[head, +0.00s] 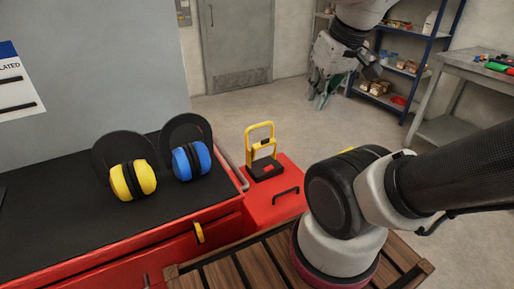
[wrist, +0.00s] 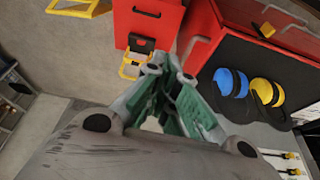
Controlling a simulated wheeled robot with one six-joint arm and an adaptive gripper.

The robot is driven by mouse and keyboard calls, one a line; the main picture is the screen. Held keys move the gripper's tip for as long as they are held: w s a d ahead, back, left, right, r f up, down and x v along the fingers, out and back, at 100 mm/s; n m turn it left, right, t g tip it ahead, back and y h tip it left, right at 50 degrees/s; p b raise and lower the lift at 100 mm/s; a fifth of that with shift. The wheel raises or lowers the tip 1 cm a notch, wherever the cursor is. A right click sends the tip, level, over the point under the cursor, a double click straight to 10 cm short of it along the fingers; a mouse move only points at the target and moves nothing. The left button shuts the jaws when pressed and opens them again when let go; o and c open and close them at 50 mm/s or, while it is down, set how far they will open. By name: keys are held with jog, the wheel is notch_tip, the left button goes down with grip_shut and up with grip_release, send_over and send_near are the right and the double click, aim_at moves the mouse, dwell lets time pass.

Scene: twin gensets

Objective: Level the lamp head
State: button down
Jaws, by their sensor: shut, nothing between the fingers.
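A small yellow-framed unit (head: 260,139) with a black base stands on a red cabinet, and it looks like the lamp. It also shows in the wrist view (wrist: 131,68). Its head is too small for me to tell its tilt. My gripper (head: 320,98) hangs high in the air at the upper right of the head view, well apart from the unit. In the wrist view my gripper (wrist: 170,72) has its green-sided fingers drawn together and empty, with the unit beyond them.
Yellow ear defenders (head: 133,180) and blue ear defenders (head: 191,160) stand on the black bench top (head: 60,218). A black handle (head: 285,195) is on the red cabinet (head: 262,212). Wooden slats (head: 225,272) lie in front. A shelf rack (head: 408,60) and a grey table (head: 475,70) stand behind. The floor (head: 235,110) behind is clear.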

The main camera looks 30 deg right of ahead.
jog(key=m+t, duration=0.2)
jog(key=m, duration=3.3)
send_near(263, 148)
jog(key=shift+w+d+f, duration=0.2)
jog(key=shift+d+f, duration=0.05)
jog(key=shift+f, duration=0.5)
jog(key=shift+w+d+f, duration=0.15)
jog(key=shift+d+f, duration=0.05)
jog(key=shift+f, duration=0.55)
jog(key=shift+w+d+f, duration=0.2)
jog(key=shift+d+f, duration=0.05)
jog(key=shift+f, duration=0.55)
